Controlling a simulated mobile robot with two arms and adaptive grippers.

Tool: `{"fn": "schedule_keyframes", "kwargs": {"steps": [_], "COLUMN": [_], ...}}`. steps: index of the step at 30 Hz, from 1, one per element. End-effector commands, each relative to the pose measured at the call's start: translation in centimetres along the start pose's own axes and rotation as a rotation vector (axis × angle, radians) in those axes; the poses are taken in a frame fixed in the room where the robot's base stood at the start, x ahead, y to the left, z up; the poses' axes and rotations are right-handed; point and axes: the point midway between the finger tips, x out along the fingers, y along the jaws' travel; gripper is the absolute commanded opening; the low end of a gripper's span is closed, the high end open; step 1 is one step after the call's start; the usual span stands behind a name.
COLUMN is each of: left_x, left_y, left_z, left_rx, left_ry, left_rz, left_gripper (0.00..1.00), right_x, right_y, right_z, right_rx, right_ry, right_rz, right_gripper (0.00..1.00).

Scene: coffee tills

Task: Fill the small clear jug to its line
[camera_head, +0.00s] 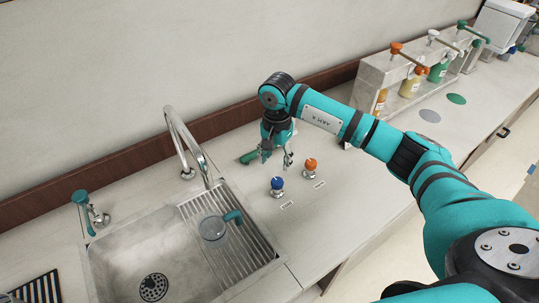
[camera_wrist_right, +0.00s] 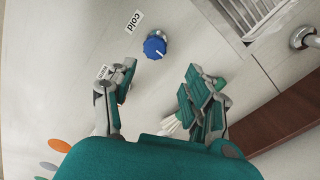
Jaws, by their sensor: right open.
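The small clear jug (camera_head: 211,229) with a teal handle (camera_head: 233,215) sits on the ribbed drainer (camera_head: 244,255), in front of the curved spout (camera_head: 205,170) in the head view. No stream shows; its line and water level are too small to tell. A blue knob (camera_head: 277,184) and an orange knob (camera_head: 310,165) stand on the counter right of the sink. The blue knob also shows in the right wrist view (camera_wrist_right: 155,47), beside a "cold" label. My right gripper (camera_head: 276,158) is open and empty, behind the knobs. My left gripper is out of view.
The sink basin (camera_head: 140,255) lies left of the drainer. A teal-topped fitting (camera_head: 82,200) stands at its far left. A teal-handled item (camera_head: 251,157) lies behind my right gripper. A rack of pump bottles (camera_head: 411,82) stands at the back right. Counter right of the knobs is clear.

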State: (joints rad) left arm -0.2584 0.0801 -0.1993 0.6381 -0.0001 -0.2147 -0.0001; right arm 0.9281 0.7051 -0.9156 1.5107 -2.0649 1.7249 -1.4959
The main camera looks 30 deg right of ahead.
Motion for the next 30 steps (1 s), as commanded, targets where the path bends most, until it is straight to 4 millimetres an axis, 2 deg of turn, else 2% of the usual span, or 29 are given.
{"fn": "schedule_keyframes", "kwargs": {"steps": [2, 9, 11, 14, 19, 22, 27, 30], "left_x": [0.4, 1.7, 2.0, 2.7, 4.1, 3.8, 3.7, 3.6], "left_y": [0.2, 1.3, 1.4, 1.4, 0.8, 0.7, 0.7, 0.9], "left_z": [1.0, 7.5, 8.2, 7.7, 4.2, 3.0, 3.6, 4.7], "left_rx": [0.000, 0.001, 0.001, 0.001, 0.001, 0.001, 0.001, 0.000], "left_ry": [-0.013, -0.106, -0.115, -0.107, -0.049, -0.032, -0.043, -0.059], "left_rz": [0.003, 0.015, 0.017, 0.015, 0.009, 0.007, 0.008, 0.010], "left_gripper": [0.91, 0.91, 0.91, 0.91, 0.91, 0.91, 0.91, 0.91], "right_x": [0.9, 4.3, 5.2, 6.7, 9.2, 8.6, 8.6, 8.6], "right_y": [0.1, 0.1, 0.0, 0.0, 0.0, 0.0, 0.0, 0.0], "right_z": [0.0, 0.1, 0.1, 0.2, 0.2, 0.1, 0.1, 0.1], "right_rx": [0.000, 0.000, 0.000, 0.000, 0.001, 0.000, 0.000, 0.000], "right_ry": [-0.001, -0.003, -0.003, -0.005, -0.004, -0.002, -0.002, -0.002], "right_rz": [0.002, 0.002, 0.001, 0.000, 0.001, -0.002, -0.001, -0.001], "right_gripper": [0.52, 0.52, 0.52, 0.52, 0.52, 0.40, 0.20, 0.21]}}
